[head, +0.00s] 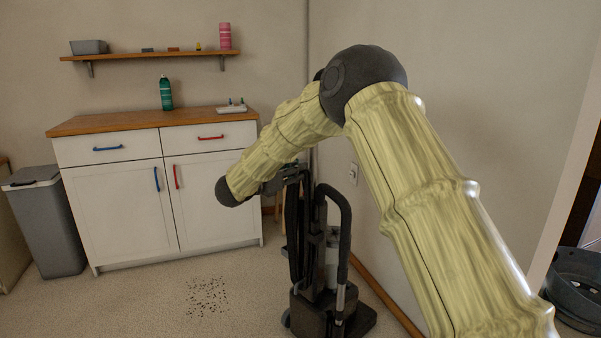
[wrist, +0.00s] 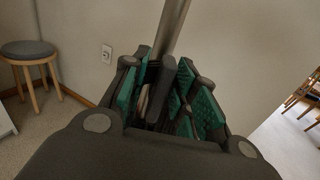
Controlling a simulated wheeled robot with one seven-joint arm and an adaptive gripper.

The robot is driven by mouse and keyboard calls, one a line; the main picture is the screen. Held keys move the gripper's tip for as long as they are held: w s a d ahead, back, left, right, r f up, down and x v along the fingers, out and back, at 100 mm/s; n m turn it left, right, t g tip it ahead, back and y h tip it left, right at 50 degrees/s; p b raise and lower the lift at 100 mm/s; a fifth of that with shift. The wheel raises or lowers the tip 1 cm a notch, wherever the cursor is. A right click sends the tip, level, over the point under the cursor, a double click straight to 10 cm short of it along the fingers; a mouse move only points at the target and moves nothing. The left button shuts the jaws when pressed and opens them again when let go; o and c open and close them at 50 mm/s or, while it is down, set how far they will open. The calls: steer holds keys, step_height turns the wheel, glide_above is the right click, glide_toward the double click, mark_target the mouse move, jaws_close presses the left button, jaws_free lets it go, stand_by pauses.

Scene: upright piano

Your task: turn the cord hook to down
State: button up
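The upright vacuum cleaner (head: 327,262) stands on the floor beside the right wall, black with a curved hose and a pale canister. My gripper (head: 283,180) is at its upper part in the head view, mostly hidden by my arm. In the wrist view my gripper (wrist: 170,98) has its teal-padded fingers on both sides of a dark upright piece (wrist: 162,86), which looks like the cord hook. Whether the pads press on it is not clear. A grey metal tube (wrist: 174,25) rises behind it. The hook cannot be made out in the head view.
A white cabinet (head: 110,209) with a wooden top stands at the back left, next to a grey bin (head: 46,225). Dark specks (head: 207,296) lie on the open floor. A stool (wrist: 28,51) shows in the wrist view. A wall (head: 460,100) is close on the right.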

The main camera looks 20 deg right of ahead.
steer(key=shift+x, duration=1.15)
jaws_close()
